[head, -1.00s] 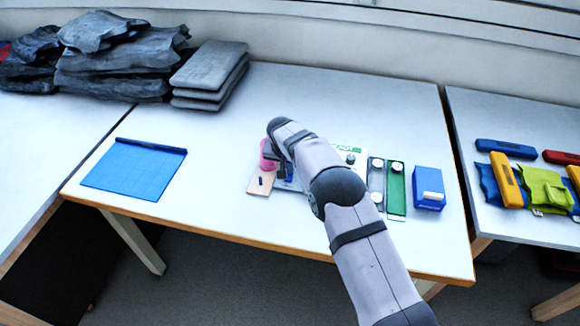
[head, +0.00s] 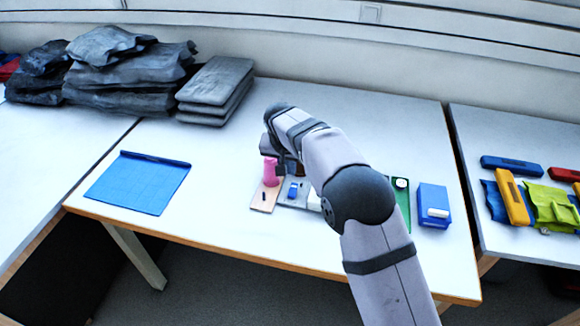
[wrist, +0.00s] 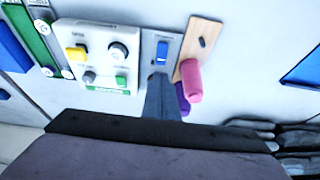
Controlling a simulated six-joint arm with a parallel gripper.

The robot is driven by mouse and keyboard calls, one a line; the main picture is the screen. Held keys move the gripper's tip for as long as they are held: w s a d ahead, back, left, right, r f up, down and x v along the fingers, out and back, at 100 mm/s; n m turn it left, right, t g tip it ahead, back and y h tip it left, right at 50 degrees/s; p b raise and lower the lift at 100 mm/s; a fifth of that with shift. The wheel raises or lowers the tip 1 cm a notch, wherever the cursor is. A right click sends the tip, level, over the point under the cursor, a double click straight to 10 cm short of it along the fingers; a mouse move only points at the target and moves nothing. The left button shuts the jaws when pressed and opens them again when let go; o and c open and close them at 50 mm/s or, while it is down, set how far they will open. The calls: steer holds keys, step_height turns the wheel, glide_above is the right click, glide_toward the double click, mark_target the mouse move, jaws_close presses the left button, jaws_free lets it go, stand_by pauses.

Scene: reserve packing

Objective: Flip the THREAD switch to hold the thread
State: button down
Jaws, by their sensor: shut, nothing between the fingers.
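A blue rocker switch (wrist: 162,52) sits on a narrow grey plate in the wrist view; it also shows in the head view (head: 293,190). No THREAD lettering is readable on it. My gripper (wrist: 158,82) is shut and empty, its fingertips over the plate just behind the switch in the head view; contact cannot be told. Beside the plate is a wooden board (wrist: 201,34) with a small dark peg and a pink spool-like piece (wrist: 193,82), also in the head view (head: 270,172). A purple piece (wrist: 182,101) is partly hidden behind the fingers.
A white panel (wrist: 80,32) with knobs and yellow and green buttons adjoins the grey plate. Green and grey strips (wrist: 40,28) and a blue box (head: 433,206) lie beyond it. A blue mat (head: 138,183) lies left, with clear table between. Grey pads (head: 215,85) are stacked behind.

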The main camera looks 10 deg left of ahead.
mark_target(295, 184)
steer(key=shift+v, duration=1.3)
steer(key=shift+w+b, duration=0.15)
steer(key=shift+b, duration=0.25)
steer(key=shift+w+r+b, duration=0.2)
steer(key=shift+w+b, duration=0.4)
steer(key=shift+b, duration=0.45)
steer(key=p+x, duration=0.1)
steer(key=x, duration=0.3)
steer(key=p+x, duration=0.2)
steer(key=x, duration=0.3)
steer(key=p+x, duration=0.1)
steer(key=x, duration=0.4)
steer(key=shift+s, duration=0.35)
steer(key=shift+f, duration=0.2)
